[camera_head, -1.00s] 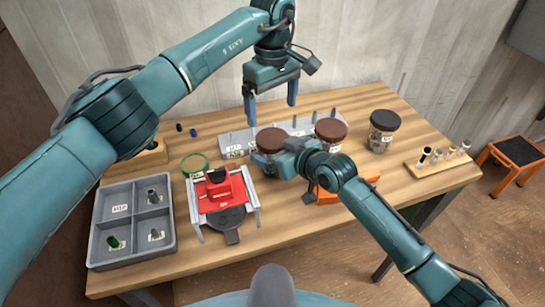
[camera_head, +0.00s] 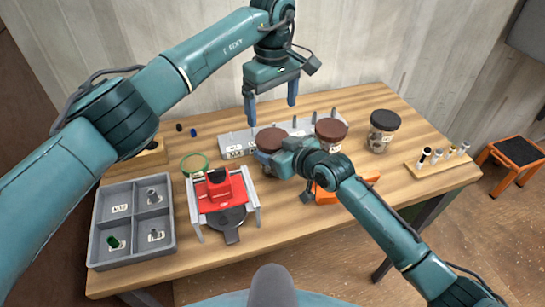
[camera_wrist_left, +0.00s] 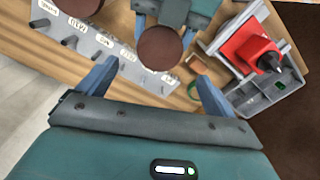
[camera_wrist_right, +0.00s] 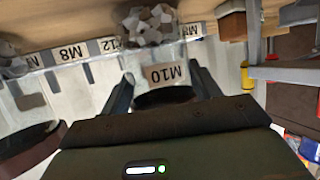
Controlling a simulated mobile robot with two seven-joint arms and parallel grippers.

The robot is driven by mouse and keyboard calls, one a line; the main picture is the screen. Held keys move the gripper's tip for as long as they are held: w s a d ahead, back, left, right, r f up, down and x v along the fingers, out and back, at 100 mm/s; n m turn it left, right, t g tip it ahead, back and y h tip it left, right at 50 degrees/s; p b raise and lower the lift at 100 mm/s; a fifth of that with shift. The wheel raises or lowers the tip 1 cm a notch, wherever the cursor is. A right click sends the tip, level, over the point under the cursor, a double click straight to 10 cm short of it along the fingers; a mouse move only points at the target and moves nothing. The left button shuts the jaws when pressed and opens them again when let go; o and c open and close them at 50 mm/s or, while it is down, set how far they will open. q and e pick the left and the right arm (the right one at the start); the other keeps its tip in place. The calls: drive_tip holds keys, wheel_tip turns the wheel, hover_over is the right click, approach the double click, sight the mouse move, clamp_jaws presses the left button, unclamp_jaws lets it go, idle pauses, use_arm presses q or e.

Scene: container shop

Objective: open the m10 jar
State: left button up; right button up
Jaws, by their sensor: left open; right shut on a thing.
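The M10 jar is clear with a brown lid (camera_head: 271,138) and stands on the table. Its M10 label (camera_wrist_right: 166,73) and the metal parts inside show in the right wrist view. The lid is on the jar. My left gripper (camera_head: 271,104) is open and empty, pointing down above and behind the jar. The lid also shows in the left wrist view (camera_wrist_left: 160,47), between and beyond the open fingers.
Two more brown- or dark-lidded jars (camera_head: 331,129) (camera_head: 383,120) stand to the right. A grey labelled peg rail (camera_head: 236,143) lies behind. A red fixture (camera_head: 222,190), green ring (camera_head: 189,170) and grey compartment tray (camera_head: 167,237) are left. An orange piece (camera_head: 345,188) lies right of my right gripper.

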sight(273, 137)
drive_tip(key=c, duration=0.5)
use_arm(q)
drive_tip(key=shift+r+m, duration=0.1)
drive_tip(key=shift+m, duration=0.2)
use_arm(e)
drive_tip(key=shift+c, duration=0.5)
use_arm(q)
drive_tip(key=shift+r+m, duration=0.15)
drive_tip(key=shift+m, duration=0.95)
use_arm(e)
clamp_jaws()
use_arm(q)
drive_tip(key=shift+m, duration=0.7)
drive_tip(key=shift+f, duration=0.35)
wheel_tip(273, 137, down, 7)
drive_tip(key=shift+f, duration=0.15)
drive_tip(key=shift+c, duration=0.3)
